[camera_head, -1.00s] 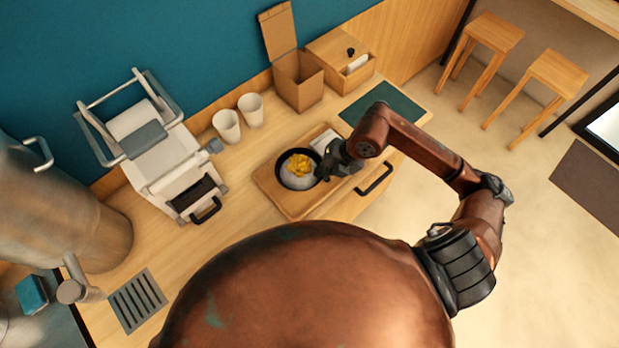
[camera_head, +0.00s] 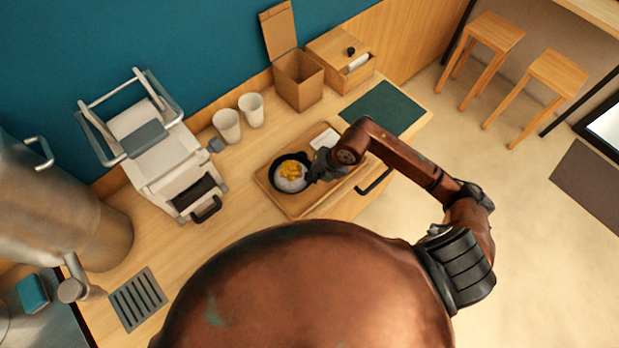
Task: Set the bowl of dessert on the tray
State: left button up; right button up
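The dark bowl of dessert (camera_head: 289,178), a pale mound with yellow topping, is over the left part of the wooden tray (camera_head: 298,211) on the counter. I cannot tell whether its base rests on the tray or hangs just above it. My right gripper (camera_head: 314,173) comes from the right and appears shut on the bowl's right rim; its fingertips are small and partly hidden. A small white rectangular item (camera_head: 325,139) lies on the tray's far right part, behind my gripper. My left gripper is not in view.
Two white cups (camera_head: 239,118) and an open cardboard box (camera_head: 298,80) stand behind the tray. A white machine (camera_head: 155,150) stands to the left. A dark green mat (camera_head: 383,108) lies at the right end of the counter. Bare counter lies left of the tray.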

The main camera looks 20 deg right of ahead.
jog(key=o, duration=0.5)
jog(key=v, duration=1.2)
